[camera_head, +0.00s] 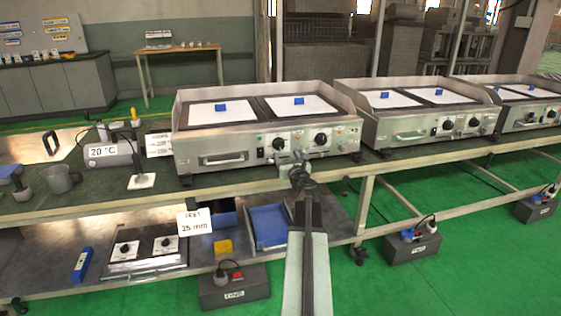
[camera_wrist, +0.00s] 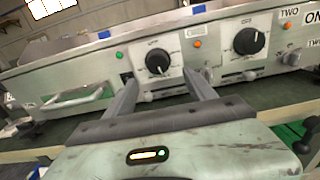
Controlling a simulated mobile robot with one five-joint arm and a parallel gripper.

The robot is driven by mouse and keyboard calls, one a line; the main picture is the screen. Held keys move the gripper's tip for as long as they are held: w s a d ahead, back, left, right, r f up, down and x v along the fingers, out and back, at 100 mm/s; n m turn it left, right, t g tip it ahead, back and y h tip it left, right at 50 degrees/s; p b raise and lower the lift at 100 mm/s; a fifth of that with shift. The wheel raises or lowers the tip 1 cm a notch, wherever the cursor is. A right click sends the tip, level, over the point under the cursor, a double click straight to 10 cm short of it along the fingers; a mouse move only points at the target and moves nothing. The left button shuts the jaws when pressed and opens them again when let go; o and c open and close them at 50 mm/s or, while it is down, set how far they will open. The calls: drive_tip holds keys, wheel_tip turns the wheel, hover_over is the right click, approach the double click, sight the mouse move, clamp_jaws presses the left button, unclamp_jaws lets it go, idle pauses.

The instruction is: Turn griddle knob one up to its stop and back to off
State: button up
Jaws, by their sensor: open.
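The nearest griddle (camera_head: 240,142) is a steel box with a front panel carrying two black knobs. Its left knob (camera_head: 279,143) shows in the wrist view (camera_wrist: 158,62) as a black dial on a pale plate. The right knob (camera_head: 320,139) also shows in the wrist view (camera_wrist: 250,41). I cannot read which knob is labelled one. My gripper (camera_wrist: 168,82) is open and empty, its two fingers pointing at the panel, one to each side below the left knob. The head view shows my gripper (camera_head: 296,160) in front of the panel; contact cannot be told.
A drawer handle (camera_head: 223,158) sits left of the knobs. Small levers line the panel's lower edge. Two more griddles (camera_head: 415,117) stand to the right.

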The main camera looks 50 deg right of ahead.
sight(281, 146)
drive_tip(key=x, duration=0.8)
drive_tip(key=shift+a+r, duration=0.1)
drive_tip(key=c, duration=1.3)
drive_tip(key=shift+c, duration=0.4)
drive_tip(key=shift+n, duration=0.3)
